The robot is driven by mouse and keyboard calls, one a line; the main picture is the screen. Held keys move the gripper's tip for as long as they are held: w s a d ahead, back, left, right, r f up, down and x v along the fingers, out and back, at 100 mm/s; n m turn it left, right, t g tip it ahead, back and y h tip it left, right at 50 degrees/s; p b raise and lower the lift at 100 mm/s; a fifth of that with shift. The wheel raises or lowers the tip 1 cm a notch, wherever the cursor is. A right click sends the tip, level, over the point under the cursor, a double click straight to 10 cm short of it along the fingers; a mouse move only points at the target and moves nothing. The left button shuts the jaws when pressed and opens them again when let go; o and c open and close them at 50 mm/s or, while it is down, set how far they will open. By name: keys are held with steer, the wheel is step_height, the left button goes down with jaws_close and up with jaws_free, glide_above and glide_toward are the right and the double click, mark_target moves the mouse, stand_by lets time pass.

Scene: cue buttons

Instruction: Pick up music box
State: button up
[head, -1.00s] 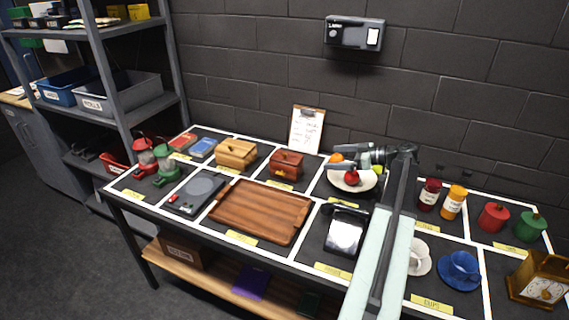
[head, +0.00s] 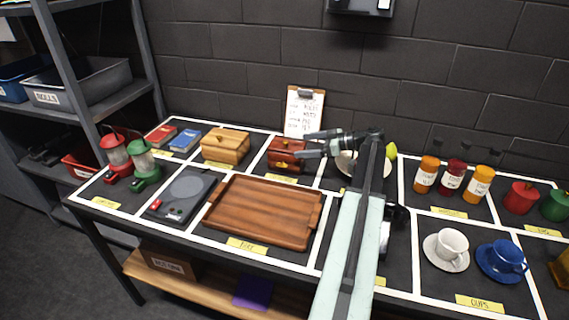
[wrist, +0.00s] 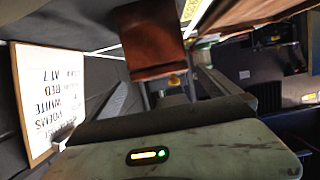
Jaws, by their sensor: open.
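Two lidded boxes stand side by side on the table: a red-brown wooden box (head: 283,158) and a light wood box (head: 225,147). I cannot read a label that says which is the music box. My gripper (head: 302,149) is open and points left, right at the red-brown box and overlapping its right side in the head view. In the wrist view the red-brown box (wrist: 152,40) is just ahead of my gripper (wrist: 158,88), with nothing held. Whether the fingers touch it I cannot tell.
A clipboard (head: 303,111) stands behind the box. A wooden tray (head: 262,212) lies in front. A white plate (head: 346,163) is partly hidden behind my arm. Jars (head: 452,178) and cups (head: 447,249) stand to the right, lanterns (head: 116,156) to the left.

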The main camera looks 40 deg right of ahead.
mark_target(292, 145)
steer(key=shift+b+x, duration=1)
steer(key=shift+x, duration=2.8)
steer(key=shift+r, duration=0.25)
steer(key=c, duration=2.1)
